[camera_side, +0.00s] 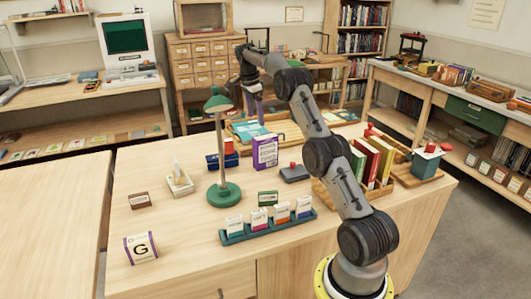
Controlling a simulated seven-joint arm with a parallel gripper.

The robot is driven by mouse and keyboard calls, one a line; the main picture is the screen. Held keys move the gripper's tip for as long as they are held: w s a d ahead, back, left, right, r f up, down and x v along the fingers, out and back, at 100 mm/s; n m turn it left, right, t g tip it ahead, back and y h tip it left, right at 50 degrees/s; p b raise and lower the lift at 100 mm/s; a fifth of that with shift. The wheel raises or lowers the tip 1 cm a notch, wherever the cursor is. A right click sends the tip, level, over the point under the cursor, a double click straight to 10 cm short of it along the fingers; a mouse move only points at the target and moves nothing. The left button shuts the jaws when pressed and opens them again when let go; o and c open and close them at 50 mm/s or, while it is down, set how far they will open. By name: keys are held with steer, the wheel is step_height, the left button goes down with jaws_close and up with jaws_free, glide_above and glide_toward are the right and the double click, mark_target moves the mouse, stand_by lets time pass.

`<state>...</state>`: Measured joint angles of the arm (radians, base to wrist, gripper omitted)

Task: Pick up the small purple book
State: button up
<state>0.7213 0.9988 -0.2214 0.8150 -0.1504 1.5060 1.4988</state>
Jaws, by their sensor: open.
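A small purple book (265,152) with a pale label stands upright on the wooden table, behind and right of the green lamp. My gripper (256,112) hangs pointing down above the far part of the table, higher in the picture than the book and slightly left of it. It appears apart from the book and empty. It is open, though its fingers are small and hard to make out.
A green desk lamp (222,190) stands left of the book. A dark stamp pad (294,174) lies right of it. A teal rack (268,228) of small cards is nearer the front.

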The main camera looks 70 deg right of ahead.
mark_target(264, 137)
steer(key=shift+s+d+f, duration=0.4)
steer(key=shift+f, duration=0.25)
steer(key=shift+s+d+f, duration=0.4)
steer(key=shift+f, duration=0.2)
steer(key=f, duration=0.6)
steer(key=shift+s+d+f, duration=0.3)
steer(key=shift+d+f, duration=0.05)
steer(key=shift+f, duration=0.05)
steer(key=shift+s+d+f, duration=0.1)
steer(key=shift+d+f, duration=0.1)
steer(key=shift+f, duration=0.85)
steer(key=shift+d+f, duration=0.15)
steer(key=shift+f, duration=0.9)
steer(key=shift+s+d+f, duration=0.1)
steer(key=shift+d+f, duration=0.1)
steer(key=shift+f, duration=0.85)
steer(key=shift+w+r, duration=0.1)
jaws_close()
